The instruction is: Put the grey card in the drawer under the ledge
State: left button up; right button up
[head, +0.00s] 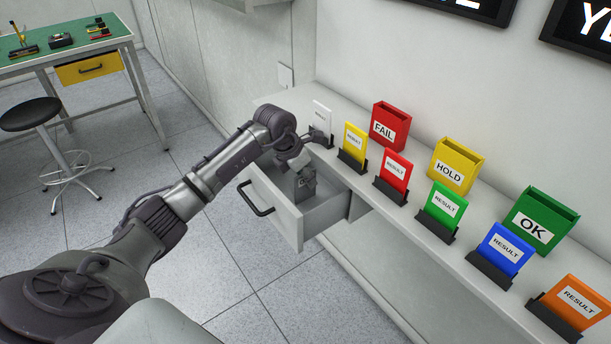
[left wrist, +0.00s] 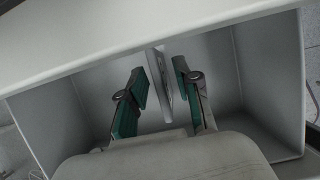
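The grey card (head: 306,183) with a small pale label is inside the pulled-out drawer (head: 288,217) under the ledge (head: 352,180). In the left wrist view the card (left wrist: 160,85) stands on edge, slightly tilted, between the two green-padded fingers. My left gripper (head: 303,166) reaches down into the drawer; in the left wrist view its fingers (left wrist: 160,86) look apart, with a gap on the card's left side. The right finger is very close to the card; contact there is unclear. The card's lower end is hard to see. My right gripper is not in view.
Several coloured RESULT cards stand in dark holders along the ledge, with a white one (head: 321,122) near my left wrist. Behind them are red FAIL (head: 389,127), yellow HOLD (head: 455,165) and green OK (head: 541,222) boxes. A stool (head: 30,114) and green-topped table (head: 75,45) stand left.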

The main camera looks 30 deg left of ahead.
pick_arm(q)
jog(key=shift+r, duration=0.2)
jog(key=v, duration=1.2)
jog(key=shift+b, duration=0.35)
jog(key=shift+f, duration=0.15)
